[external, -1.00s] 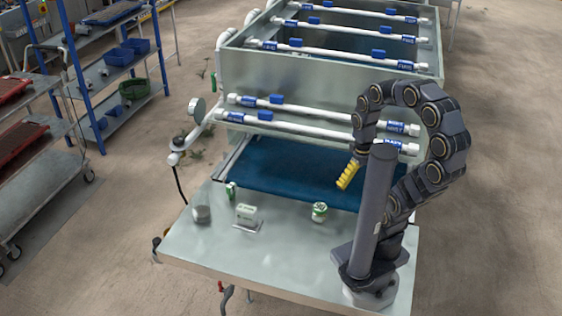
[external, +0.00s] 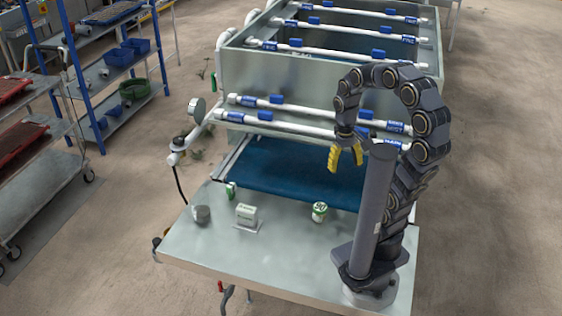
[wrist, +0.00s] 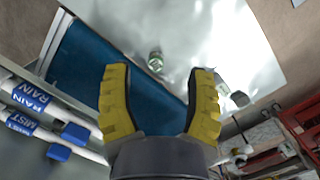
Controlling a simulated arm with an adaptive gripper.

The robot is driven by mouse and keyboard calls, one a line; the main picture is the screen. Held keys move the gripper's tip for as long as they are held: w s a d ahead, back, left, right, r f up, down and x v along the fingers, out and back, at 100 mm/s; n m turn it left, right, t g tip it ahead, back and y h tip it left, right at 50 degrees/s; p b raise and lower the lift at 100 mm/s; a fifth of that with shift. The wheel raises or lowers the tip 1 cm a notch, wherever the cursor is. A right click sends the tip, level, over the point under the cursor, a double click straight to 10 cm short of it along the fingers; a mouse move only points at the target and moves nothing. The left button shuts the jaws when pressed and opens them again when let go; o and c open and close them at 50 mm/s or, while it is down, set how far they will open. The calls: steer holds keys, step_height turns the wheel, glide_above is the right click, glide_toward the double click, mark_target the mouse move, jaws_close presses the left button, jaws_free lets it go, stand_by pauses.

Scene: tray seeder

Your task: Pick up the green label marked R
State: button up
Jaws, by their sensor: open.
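A small round green-and-white item (external: 320,211) stands on the metal table, right of the middle. A similar round green-and-white item shows in the wrist view (wrist: 155,62), beyond the fingertips. A smaller green item (external: 231,190) stands near the blue belt's left corner. I cannot read an R on either, so I cannot tell which is the label. My gripper (external: 345,167) is open and empty, above the blue belt, with its yellow fingers pointing down. In the wrist view its fingers (wrist: 159,72) are spread wide and touch nothing.
A white box (external: 246,212) and a grey cylinder (external: 201,214) stand on the left of the metal table (external: 285,262). The blue belt (external: 280,178) lies behind, with white pipes (external: 300,112) above it. The table's front middle is clear.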

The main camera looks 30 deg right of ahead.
steer(key=w+a+f+m, duration=0.1)
steer(key=w+a+m, duration=0.15)
steer(key=w, duration=0.95)
steer(key=m+t, duration=0.2)
steer(key=m, duration=0.5)
glide_above(231, 185)
steer(key=f, duration=2.1)
steer(key=shift+s+a, duration=0.25)
steer(key=shift+s, duration=0.1)
step_height(231, 185, down, 2)
steer(key=shift+f, duration=0.25)
steer(key=f, duration=0.5)
steer(key=shift+w+d+f, duration=0.2)
steer(key=shift+w+f, duration=0.05)
steer(key=shift+w, duration=0.1)
jaws_close()
